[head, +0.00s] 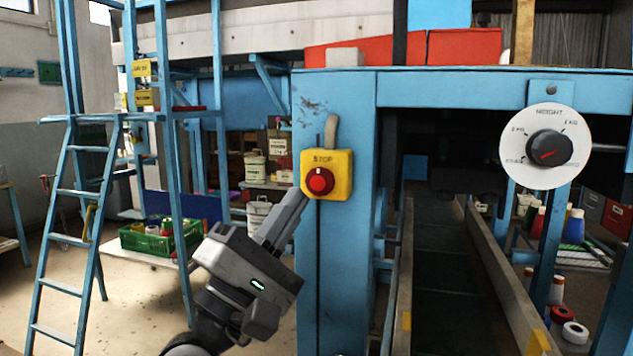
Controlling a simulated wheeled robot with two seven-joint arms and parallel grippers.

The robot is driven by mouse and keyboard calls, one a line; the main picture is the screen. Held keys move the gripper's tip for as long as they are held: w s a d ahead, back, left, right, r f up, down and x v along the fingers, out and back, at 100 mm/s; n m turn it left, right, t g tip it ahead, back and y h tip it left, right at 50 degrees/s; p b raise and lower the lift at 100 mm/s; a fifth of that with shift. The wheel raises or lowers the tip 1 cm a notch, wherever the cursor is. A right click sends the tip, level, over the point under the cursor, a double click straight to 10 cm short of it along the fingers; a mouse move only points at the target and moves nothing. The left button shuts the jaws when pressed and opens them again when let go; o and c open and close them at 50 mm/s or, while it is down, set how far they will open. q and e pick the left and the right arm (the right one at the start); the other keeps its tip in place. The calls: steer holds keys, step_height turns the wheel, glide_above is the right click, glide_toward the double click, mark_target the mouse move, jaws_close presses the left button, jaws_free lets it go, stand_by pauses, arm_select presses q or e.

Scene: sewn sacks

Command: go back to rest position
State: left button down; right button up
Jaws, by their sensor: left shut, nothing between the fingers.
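My left gripper (290,208) is shut and empty. It comes up from the lower left, and its fingertips are just below and left of a yellow stop box (341,163) in the picture. The box carries a red round knob (320,181) and is fixed to a blue machine post (338,262). I cannot tell whether the fingertips touch the box or the post. My right gripper is not in view.
A white weight dial (513,160) with a black knob hangs at the right. A dark conveyor channel (450,270) runs beside the post. A blue ladder (68,235) and a green crate (135,241) stand at the left. Thread cones (573,228) sit at the right.

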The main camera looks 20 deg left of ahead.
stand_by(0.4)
arm_select(q)
step_height(320, 180, down, 27)
steer(key=d+m+g+y, duration=0.1)
steer(key=m+g+y, duration=0.4)
steer(key=m+g, duration=0.25)
steer(key=s+f+m+g+y, duration=0.1)
steer(key=s+f+m+g, duration=0.2)
steer(key=s+f+m, duration=0.2)
steer(key=s+a+f+m+g+y, duration=0.1)
steer(key=s+f+m+g, duration=0.2)
steer(key=s+f, duration=0.7)
step_height(320, 180, down, 6)
steer(key=m, duration=0.2)
steer(key=shift+s+m+y, duration=0.35)
steer(key=shift+y, duration=0.05)
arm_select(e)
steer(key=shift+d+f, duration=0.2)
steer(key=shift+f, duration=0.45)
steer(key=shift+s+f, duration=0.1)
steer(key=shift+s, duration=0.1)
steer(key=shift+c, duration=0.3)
